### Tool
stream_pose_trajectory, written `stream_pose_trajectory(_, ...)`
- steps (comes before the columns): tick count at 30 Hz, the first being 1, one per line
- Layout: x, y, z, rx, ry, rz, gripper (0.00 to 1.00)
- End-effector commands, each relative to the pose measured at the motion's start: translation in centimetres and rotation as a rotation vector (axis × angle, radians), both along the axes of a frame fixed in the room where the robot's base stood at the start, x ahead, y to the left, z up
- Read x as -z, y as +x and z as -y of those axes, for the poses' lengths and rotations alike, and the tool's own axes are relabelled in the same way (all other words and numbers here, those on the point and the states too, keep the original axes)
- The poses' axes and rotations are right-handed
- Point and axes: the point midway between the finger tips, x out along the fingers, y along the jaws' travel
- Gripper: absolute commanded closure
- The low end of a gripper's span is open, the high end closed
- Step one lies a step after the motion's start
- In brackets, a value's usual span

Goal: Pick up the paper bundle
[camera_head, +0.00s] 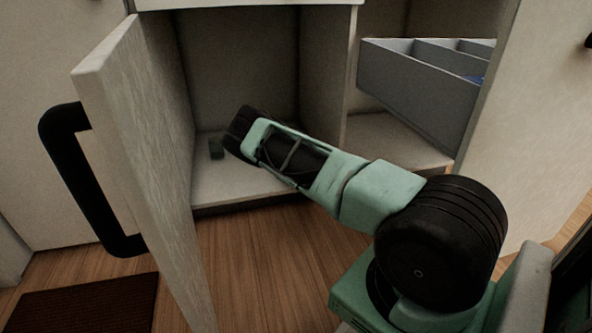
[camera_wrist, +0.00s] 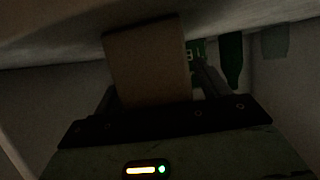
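My gripper (camera_head: 232,132) reaches into an open cabinet compartment in the head view, low above its floor. Its fingertips are hard to make out there. In the wrist view a plain brown block-like thing (camera_wrist: 148,62), probably the paper bundle, stands between the dark fingers of my gripper (camera_wrist: 158,88). Its lower end is close to the palm. The picture is too dark to tell if both fingers touch it. The bundle cannot be made out in the head view.
Green shapes (camera_wrist: 232,60) show behind the block in the wrist view. The open door (camera_head: 140,150) with a black handle stands left. A grey drawer (camera_head: 415,88) juts out right.

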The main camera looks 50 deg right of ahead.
Motion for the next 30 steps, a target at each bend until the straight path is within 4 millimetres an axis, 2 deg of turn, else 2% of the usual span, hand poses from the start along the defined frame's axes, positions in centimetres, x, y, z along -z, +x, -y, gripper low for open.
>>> stream_pose_trajectory(1, 0.0, 0.0, 0.0, 0.0, 0.0, 0.0, 0.38)
stream_pose_trajectory(5, 0.0, 0.0, 0.0, 0.0, 0.0, 0.0, 0.75)
stream_pose_trajectory(6, 0.0, 0.0, 0.0, 0.0, 0.0, 0.0, 0.78)
stream_pose_trajectory(13, -0.1, 0.0, 0.0, 0.0, -0.001, 0.001, 0.78)
stream_pose_trajectory(16, -0.9, 0.0, 0.0, 0.0, 0.0, 0.002, 0.78)
stream_pose_trajectory(30, -8.9, 0.0, 0.0, 0.0, 0.001, 0.003, 0.78)
